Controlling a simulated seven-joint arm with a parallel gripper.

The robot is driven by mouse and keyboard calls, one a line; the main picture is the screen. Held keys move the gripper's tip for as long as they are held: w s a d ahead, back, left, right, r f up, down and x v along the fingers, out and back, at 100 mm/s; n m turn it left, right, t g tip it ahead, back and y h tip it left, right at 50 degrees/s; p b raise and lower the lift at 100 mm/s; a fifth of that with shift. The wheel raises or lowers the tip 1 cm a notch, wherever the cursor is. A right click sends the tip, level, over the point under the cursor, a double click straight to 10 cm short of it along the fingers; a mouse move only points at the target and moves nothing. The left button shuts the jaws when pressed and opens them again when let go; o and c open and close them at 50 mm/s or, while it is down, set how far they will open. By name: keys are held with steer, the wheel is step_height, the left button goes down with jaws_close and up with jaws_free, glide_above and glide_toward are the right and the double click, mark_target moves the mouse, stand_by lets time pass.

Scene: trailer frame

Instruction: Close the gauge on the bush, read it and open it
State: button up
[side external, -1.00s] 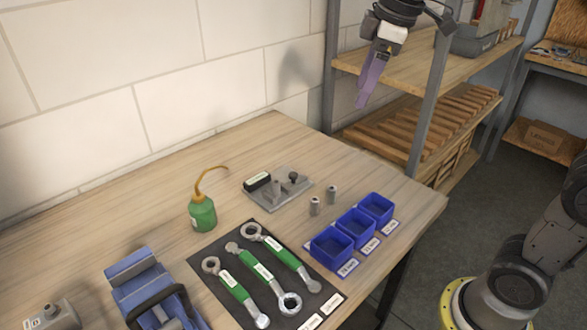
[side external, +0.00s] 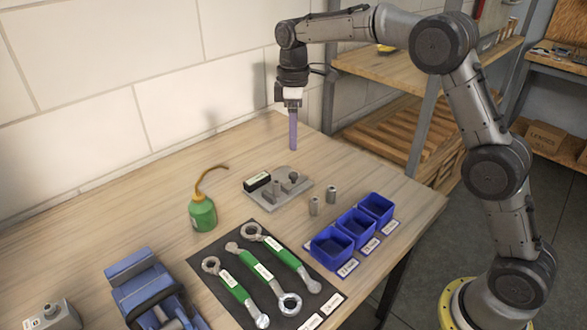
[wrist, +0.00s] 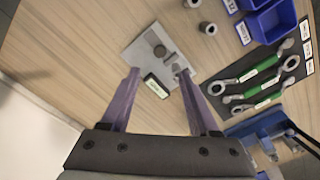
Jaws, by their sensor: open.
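The gauge (side external: 285,194) is a flat grey plate on the bench with a black, white-faced block (side external: 257,182), a short grey upright piece (side external: 275,188) and a dark round knob (side external: 293,177). It also shows in the wrist view (wrist: 146,42). Two grey bushes, one nearer (side external: 315,206) and one farther (side external: 331,194), stand upright beside it. I cannot tell whether the gauge's upright piece is a bush, and its readout is too small to read. My gripper (side external: 293,147) points down above the gauge's back side. In the wrist view my gripper (wrist: 160,73) is open and empty, its purple fingers apart.
Blue bins (side external: 332,247) stand right of the bushes. Wrenches with green handles lie on a black mat (side external: 207,262) in front. A green oil can (side external: 202,214) and a blue vise (side external: 146,284) are to the left. A shelf rack (side external: 420,132) stands behind the bench.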

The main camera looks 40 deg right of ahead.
mark_target(293, 174)
step_height(293, 174, down, 11)
steer(key=shift+r, duration=0.1)
stand_by(0.4)
jaws_close()
